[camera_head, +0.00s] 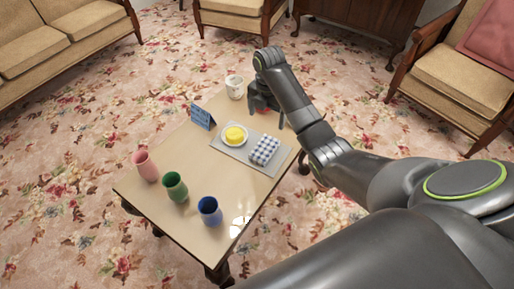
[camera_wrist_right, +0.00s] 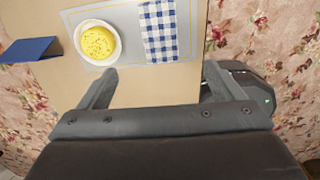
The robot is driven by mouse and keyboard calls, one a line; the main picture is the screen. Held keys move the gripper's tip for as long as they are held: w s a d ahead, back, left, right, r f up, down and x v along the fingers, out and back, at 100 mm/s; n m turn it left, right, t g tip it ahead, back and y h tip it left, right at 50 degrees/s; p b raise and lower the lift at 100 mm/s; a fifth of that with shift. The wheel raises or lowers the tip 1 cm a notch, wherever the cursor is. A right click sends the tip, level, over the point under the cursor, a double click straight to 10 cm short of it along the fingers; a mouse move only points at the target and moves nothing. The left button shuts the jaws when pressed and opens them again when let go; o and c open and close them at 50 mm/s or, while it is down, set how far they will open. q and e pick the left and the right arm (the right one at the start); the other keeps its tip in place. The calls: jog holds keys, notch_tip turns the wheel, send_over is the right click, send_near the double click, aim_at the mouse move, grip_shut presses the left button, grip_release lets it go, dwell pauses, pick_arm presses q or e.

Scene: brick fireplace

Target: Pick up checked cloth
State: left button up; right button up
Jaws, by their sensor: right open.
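A blue-and-white checked cloth (camera_head: 264,150) lies folded on the right part of a grey placemat (camera_head: 246,156) on the small table. In the right wrist view the checked cloth (camera_wrist_right: 167,31) is at the top, just beyond my right gripper. My right gripper (camera_head: 265,112) is over the far right end of the table, a short way behind the cloth. In the right wrist view its fingers (camera_wrist_right: 162,84) are wide apart with only bare table between them. They do not touch the cloth. My left gripper does not show.
A white plate with a yellow round food (camera_head: 235,134) sits beside the cloth. A blue card (camera_head: 203,117), a white mug (camera_head: 234,87) and pink (camera_head: 145,166), green (camera_head: 175,187) and blue (camera_head: 210,210) cups stand on the table (camera_head: 185,147). Sofa and armchairs surround it.

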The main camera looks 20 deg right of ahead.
jog(key=b, duration=0.3)
send_over(264, 148)
notch_tip(264, 148, down, 10)
jog(key=shift+w+d+f, duration=0.1)
jog(key=shift+d+f, duration=0.05)
jog(key=shift+f, duration=0.05)
jog(key=shift+f+b, duration=0.55)
jog(key=shift+f, duration=1.65)
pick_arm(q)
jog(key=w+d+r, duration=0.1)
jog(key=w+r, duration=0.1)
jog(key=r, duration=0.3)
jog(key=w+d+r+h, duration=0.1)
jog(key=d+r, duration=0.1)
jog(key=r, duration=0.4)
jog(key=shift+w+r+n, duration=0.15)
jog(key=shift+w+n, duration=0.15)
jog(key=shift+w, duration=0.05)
pick_arm(e)
jog(key=shift+f, duration=0.9)
jog(key=shift+c, duration=0.5)
jog(key=c, duration=1)
